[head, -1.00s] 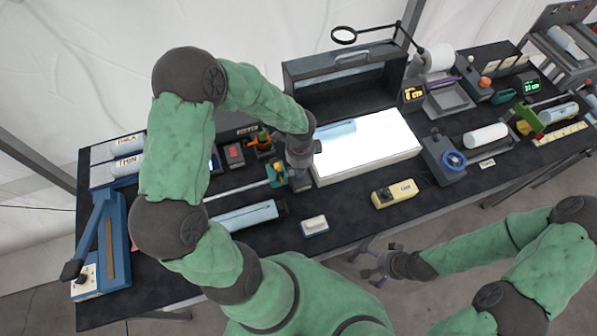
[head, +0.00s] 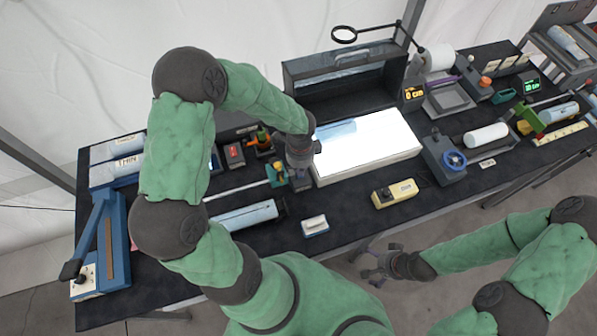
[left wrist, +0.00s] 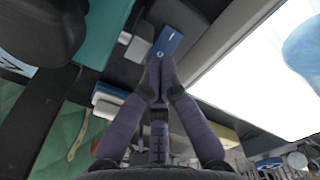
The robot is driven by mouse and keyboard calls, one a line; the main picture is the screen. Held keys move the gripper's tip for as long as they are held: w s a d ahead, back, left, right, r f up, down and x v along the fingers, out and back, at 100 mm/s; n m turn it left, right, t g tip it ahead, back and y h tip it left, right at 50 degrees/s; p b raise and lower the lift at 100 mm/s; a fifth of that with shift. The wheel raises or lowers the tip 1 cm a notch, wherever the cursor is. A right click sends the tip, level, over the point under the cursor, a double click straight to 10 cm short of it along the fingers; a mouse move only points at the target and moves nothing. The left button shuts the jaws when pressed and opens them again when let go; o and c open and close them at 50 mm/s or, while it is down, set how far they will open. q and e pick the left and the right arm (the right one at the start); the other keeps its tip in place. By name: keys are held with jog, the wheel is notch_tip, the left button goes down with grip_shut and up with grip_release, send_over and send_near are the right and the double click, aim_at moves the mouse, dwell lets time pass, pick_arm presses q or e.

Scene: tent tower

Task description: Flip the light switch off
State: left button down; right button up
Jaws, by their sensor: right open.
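A light box (head: 370,150) with a brightly lit white top stands at the middle of the table. Its glowing panel (left wrist: 255,75) fills the right of the left wrist view. My left gripper (head: 299,172) is low beside the box's left edge, partly hidden by its own wrist. In the left wrist view, its fingers (left wrist: 160,80) are together, with nothing seen between them. A small blue block with white marks (left wrist: 169,44), perhaps the light switch, lies just beyond the fingertips; contact is unclear. My right gripper (head: 380,267) is open and empty in front of the table.
A yellow box (head: 396,194) and a small white-topped block (head: 315,225) are near the front edge. A red-buttoned device (head: 234,154) is left of my left gripper. A dark open case (head: 340,80) stands behind the light box.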

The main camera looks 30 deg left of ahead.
pick_arm(q)
jog(key=shift+f+b, duration=0.8)
jog(key=shift+f, duration=0.2)
dwell(0.6)
jog(key=shift+r, duration=0.1)
jog(key=shift+r+p, duration=2.95)
jog(key=shift+r, duration=0.5)
